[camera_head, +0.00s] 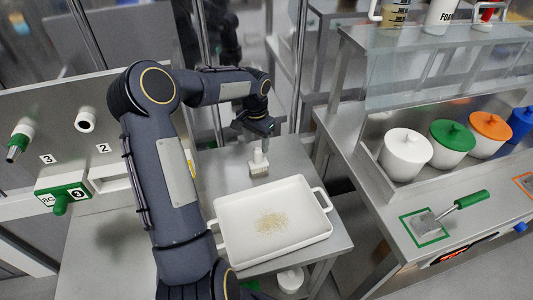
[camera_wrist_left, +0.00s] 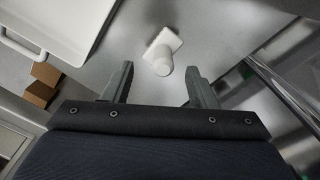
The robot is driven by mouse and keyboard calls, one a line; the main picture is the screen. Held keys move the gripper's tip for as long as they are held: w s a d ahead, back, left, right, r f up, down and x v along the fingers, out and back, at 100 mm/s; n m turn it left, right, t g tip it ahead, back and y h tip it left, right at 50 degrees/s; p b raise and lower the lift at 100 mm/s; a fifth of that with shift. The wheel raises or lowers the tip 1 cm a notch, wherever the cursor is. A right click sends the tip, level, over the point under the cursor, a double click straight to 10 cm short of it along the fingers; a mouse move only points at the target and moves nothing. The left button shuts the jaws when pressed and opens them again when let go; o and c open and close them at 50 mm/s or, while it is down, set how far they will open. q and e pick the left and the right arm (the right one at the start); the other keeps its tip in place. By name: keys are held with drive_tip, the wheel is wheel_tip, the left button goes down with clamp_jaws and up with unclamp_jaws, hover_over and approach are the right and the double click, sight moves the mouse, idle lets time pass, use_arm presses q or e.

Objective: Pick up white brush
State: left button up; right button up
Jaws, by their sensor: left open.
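The white brush (camera_head: 259,163) stands on the grey metal table behind the white tray. In the left wrist view the white brush (camera_wrist_left: 162,55) lies ahead of the fingertips, with its block-shaped part and round handle end showing. My left gripper (camera_head: 262,130) is just above and behind the brush in the head view. In the left wrist view my left gripper (camera_wrist_left: 158,80) has its two fingers apart, with nothing between them, and the brush is beyond the tips. My right gripper is not in view.
A white tray (camera_head: 231,246) with a crumb pile stands in front of the brush. A metal post rises behind the table. Lidded pots (camera_head: 405,155) and a green-handled scraper (camera_head: 462,205) are on the right counter.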

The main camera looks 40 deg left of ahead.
sight(258, 149)
use_arm(q)
drive_tip(key=f, duration=0.2)
drive_tip(key=f+p, duration=0.1)
drive_tip(key=f, duration=0.1)
drive_tip(key=w+f+p, duration=0.1)
drive_tip(key=f, duration=0.2)
drive_tip(key=shift+w+a+f, duration=0.1)
drive_tip(key=shift+a, duration=0.2)
drive_tip(key=shift+f, duration=0.25)
drive_tip(key=shift+c, duration=0.4)
drive_tip(key=c, duration=1)
